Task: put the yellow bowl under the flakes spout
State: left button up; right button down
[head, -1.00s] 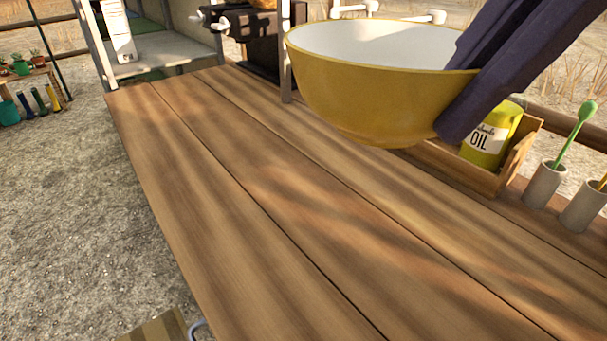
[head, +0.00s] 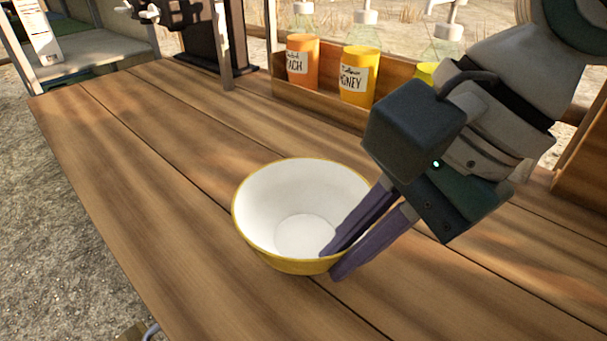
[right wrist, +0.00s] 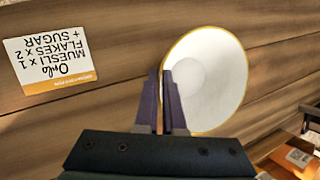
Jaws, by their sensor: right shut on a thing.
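The yellow bowl (head: 262,262), white inside, is upright over the wooden table in the head view. My right gripper (head: 332,264) is shut on its near right rim, one finger inside and one outside. I cannot tell whether the bowl's base touches the table. In the right wrist view the bowl (right wrist: 222,85) is to the right of the fingers (right wrist: 163,75). No spout with a readable flakes label shows. A dark stand with white knobs (head: 145,14) is at the top left, cut off by the frame. My left gripper is not in view.
A card (right wrist: 50,58) naming muesli, flakes and sugar lies on the table. The table (head: 130,170) left of the bowl is clear.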

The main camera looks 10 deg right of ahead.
notch_tip(320, 180, down, 3)
jog(key=shift+f, duration=0.1)
jog(key=shift+f+b, duration=0.1)
jog(key=shift+b, duration=0.2)
jog(key=c, duration=1)
grip_release()
